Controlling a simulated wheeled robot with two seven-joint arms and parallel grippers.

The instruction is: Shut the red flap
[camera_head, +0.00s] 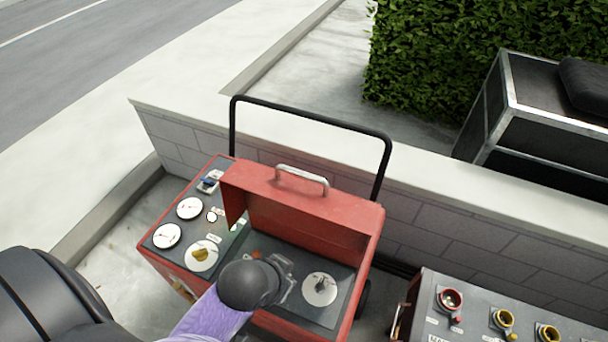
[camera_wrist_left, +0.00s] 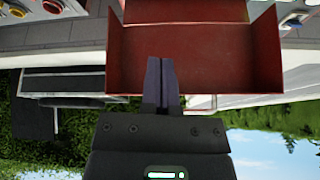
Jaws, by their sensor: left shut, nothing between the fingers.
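The red flap (camera_head: 300,205) stands raised on the red cart, its metal handle (camera_head: 302,178) along the top. The panel under it is exposed, with a round white dial (camera_head: 319,289). My left gripper (camera_head: 285,274) is over this panel, in front of the flap's inner face, partly hidden by my own wrist. In the left wrist view, which looks upside down, its two dark fingers (camera_wrist_left: 161,62) are together and empty. They overlap the lower edge of the flap (camera_wrist_left: 205,50) there; I cannot tell whether they touch it. My right gripper is not in view.
The cart's left panel (camera_head: 190,235) holds several dials and switches. A black push bar (camera_head: 310,115) rises behind the flap, near a low wall (camera_head: 450,215). A second red-edged panel (camera_head: 490,310) stands at lower right.

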